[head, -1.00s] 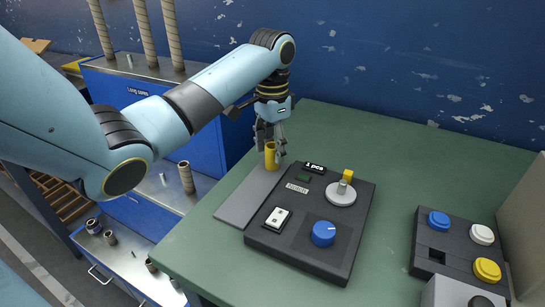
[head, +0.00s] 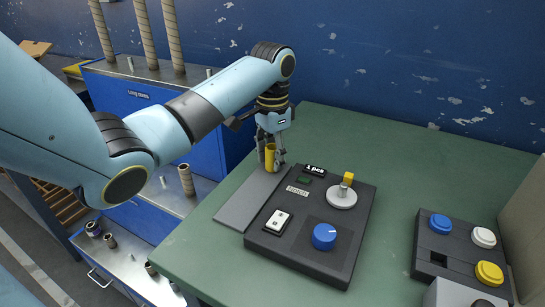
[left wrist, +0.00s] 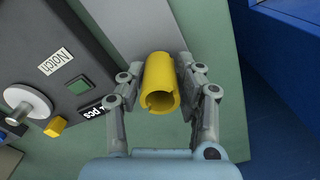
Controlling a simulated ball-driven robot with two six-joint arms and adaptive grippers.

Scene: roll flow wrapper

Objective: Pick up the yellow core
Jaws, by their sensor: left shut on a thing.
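The yellow core (head: 270,156) is a short hollow tube with a notch in its rim. My right gripper is not in view.
The grey plate (head: 245,205) lies left of a dark control box (head: 292,250) with a blue knob (head: 324,236) and a round metal disc (head: 341,196). A button panel (head: 455,250) stands at the right. Blue cabinets with several brown cores are at the left.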

